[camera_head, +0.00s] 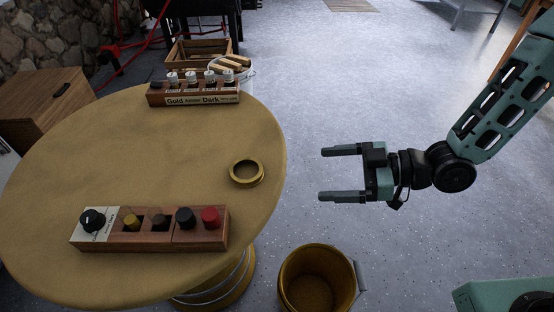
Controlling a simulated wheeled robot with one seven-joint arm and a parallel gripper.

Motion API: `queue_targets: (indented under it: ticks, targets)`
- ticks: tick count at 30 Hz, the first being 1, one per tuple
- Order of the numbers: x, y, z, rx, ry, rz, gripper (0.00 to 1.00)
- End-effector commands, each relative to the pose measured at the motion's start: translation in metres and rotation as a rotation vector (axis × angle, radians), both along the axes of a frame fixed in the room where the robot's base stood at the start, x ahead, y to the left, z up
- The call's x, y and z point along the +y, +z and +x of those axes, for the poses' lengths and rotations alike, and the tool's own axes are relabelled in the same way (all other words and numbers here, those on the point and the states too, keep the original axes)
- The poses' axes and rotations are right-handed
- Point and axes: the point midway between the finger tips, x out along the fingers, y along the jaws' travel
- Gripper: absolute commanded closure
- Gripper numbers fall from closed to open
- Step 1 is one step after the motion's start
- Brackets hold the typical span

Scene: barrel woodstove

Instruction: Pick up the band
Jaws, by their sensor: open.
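The band (233,172) is a short brass-coloured ring lying flat on the round tan tabletop (130,150), near its right edge. My gripper (322,174) is open and empty, pointing left, to the right of the band and clear of the table's edge. Its two fingers are apart, one above the other in the picture. The gripper and the band are not touching. The band's whole rim shows and nothing covers it.
A wooden box with knobs (190,239) sits at the table's front. A labelled rack with several white-topped pieces (195,99) stands at the back, before a wooden crate (188,49). A brass bucket (317,250) stands on the floor below my gripper. The tabletop around the band is clear.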

Motion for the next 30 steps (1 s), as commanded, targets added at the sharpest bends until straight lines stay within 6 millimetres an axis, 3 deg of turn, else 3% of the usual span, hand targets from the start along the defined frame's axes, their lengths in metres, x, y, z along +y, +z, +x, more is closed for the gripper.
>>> queue_targets:
  ticks: [5,21,30]
  targets:
    - [0.008,0.0,-0.003,-0.008,0.014,0.073,0.07]
    - [0.107,-0.019,0.011,-0.009,0.013,0.067,0.07]
    - [0.13,-0.021,0.013,-0.01,0.013,0.068,0.07]
